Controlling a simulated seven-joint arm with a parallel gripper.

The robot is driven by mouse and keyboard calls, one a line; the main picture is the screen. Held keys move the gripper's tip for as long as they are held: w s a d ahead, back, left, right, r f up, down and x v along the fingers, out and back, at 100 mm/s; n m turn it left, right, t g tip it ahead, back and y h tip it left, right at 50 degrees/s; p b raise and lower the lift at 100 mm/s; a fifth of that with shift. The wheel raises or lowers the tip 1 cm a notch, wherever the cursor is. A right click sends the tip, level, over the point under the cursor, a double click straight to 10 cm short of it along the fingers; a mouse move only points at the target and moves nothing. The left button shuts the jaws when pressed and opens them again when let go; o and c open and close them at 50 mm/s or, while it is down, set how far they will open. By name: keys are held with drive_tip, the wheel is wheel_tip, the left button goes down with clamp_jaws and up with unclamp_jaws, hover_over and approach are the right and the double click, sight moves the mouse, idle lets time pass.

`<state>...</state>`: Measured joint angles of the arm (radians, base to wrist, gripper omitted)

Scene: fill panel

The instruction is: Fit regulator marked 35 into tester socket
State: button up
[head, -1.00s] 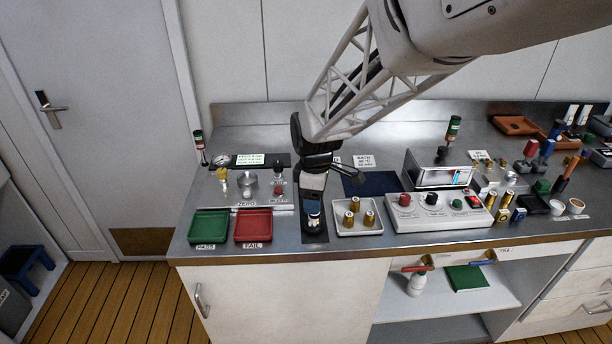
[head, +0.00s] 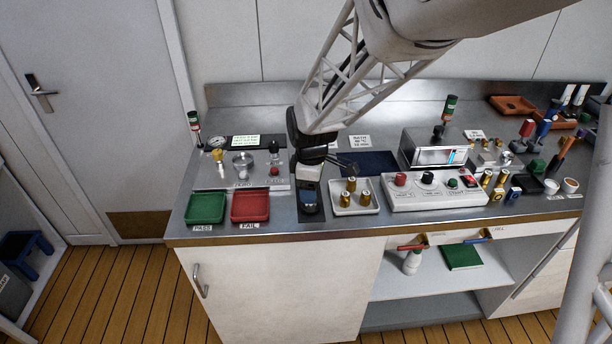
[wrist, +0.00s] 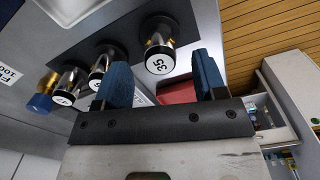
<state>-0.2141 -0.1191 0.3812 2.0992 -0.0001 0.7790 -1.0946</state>
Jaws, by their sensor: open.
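My gripper (wrist: 163,75) is open, its two blue fingers apart and empty. In the wrist view the regulator marked 35 (wrist: 158,65), a steel and brass cylinder with a white numbered end, shows in the gap between the fingers, just beyond the tips. It appears to stand on a dark mat (wrist: 122,32) beside two similar regulators (wrist: 98,75), (wrist: 67,98). In the head view my gripper (head: 309,205) hangs over the dark mat and hides the regulators. Left of it a low panel (head: 210,180) carries a silver cup-like part (head: 243,163); I cannot tell if this is the tester socket.
A green PASS tray (head: 205,221) and red FAIL tray (head: 250,220) lie left of my gripper. A white tray (head: 371,208) with brass-topped parts is close on the right, then a knobbed panel (head: 440,197). A blue-capped brass part (wrist: 42,98) is near the regulators.

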drive_tip(key=shift+f, duration=2.25)
drive_tip(key=c, duration=1.2)
drive_tip(key=shift+r, duration=0.2)
drive_tip(key=shift+r, duration=0.55)
wheel_tip(320, 180, up, 2)
drive_tip(key=s+d+r, duration=0.1)
drive_tip(key=s+d, duration=0.2)
drive_tip(key=s, duration=1.2)
drive_tip(key=shift+s+d+r, duration=0.15)
drive_tip(key=shift+s+r, duration=0.1)
drive_tip(key=shift+s, duration=0.1)
